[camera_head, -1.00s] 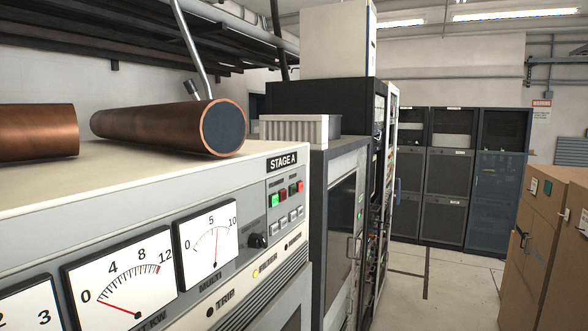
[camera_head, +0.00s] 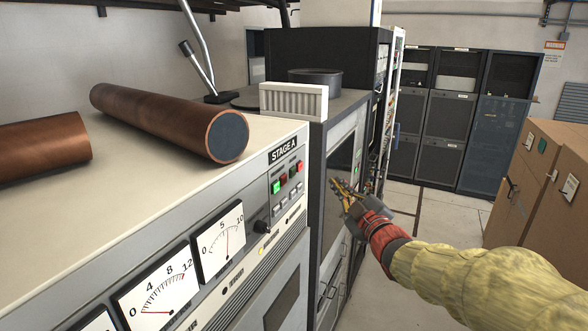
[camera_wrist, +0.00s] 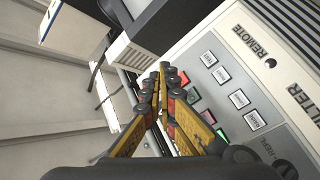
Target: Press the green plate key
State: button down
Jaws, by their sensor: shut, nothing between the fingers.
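A lit green key (camera_head: 276,188) is at the left end of a row of coloured keys on the STAGE A panel. Its label is too small to read. In the wrist view a green key (camera_wrist: 222,134) shows just right of my fingers. My gripper (camera_head: 336,184) is to the right of the panel in the head view, apart from the keys there. In the wrist view my gripper (camera_wrist: 164,68) has its yellow fingers together and empty, pointing past the key rows. The fingers partly cover the coloured row.
Several pale labelled keys (camera_wrist: 239,99) form a row beside the coloured ones. Copper tubes (camera_head: 170,120) lie on the cabinet top. Brown cabinets (camera_head: 545,190) stand right, with an open aisle floor between.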

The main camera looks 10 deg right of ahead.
aim_at(293, 172)
jog(key=w+a+b, duration=0.1)
jog(key=w+a, duration=0.4)
jog(key=a, duration=0.2)
dwell(0.6)
jog(key=shift+w, duration=0.1)
jog(key=shift+w+a+b, duration=0.15)
jog(key=shift+a+b, duration=0.2)
jog(key=shift+b, duration=0.55)
dwell(0.5)
dwell(0.4)
